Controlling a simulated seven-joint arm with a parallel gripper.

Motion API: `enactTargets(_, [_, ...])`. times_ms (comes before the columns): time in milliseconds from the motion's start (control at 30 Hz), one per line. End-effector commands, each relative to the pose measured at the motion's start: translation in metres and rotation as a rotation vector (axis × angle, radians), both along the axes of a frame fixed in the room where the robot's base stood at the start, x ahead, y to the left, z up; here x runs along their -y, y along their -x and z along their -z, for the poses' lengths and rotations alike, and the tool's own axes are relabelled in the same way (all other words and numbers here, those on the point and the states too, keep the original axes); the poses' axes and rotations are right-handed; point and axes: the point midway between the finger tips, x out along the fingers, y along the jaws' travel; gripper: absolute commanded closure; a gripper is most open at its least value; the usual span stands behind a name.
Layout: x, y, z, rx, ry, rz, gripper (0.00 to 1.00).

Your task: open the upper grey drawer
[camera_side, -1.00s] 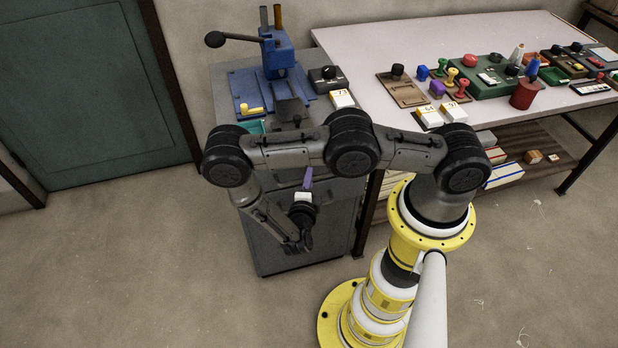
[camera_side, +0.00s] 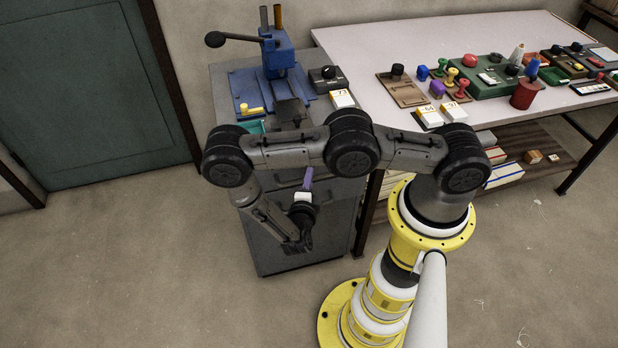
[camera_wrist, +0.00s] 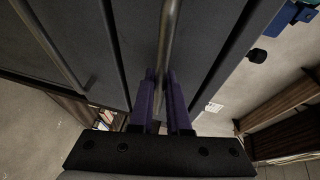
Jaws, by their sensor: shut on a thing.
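The grey cabinet (camera_side: 275,240) stands left of the workbench in the side view. In the wrist view the grey drawer front (camera_wrist: 205,40) fills the middle, with a long metal bar handle (camera_wrist: 170,30) across it. My gripper (camera_wrist: 160,76) has purple fingers, one on each side of this bar, and is shut on it. In the side view my gripper (camera_side: 308,180) is at the cabinet front, below its top. My arm hides much of the drawer fronts there, and I cannot tell whether the drawer stands out at all.
A second bar handle (camera_wrist: 52,45) is on the panel to the left in the wrist view. A blue press (camera_side: 277,65) with a black-knobbed lever stands on the cabinet. The workbench (camera_side: 440,35) on the right carries several small items. The floor (camera_side: 170,270) before the cabinet is clear.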

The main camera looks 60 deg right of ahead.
Motion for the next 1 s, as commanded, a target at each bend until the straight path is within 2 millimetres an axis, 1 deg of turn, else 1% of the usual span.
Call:
enactTargets(267, [-0.001, 0.0, 0.0, 0.001, 0.0, -0.001, 1.0])
enactTargets(367, [-0.006, 0.004, 0.0, 0.001, 0.0, -0.003, 1.0])
enactTargets(467, [-0.018, 0.013, 0.0, -0.001, 0.001, -0.006, 1.0])
enactTargets(900, [-0.076, 0.07, -0.001, 0.004, 0.0, -0.01, 1.0])
enactTargets(1000, [-0.086, 0.08, -0.001, 0.004, -0.001, -0.009, 1.0])
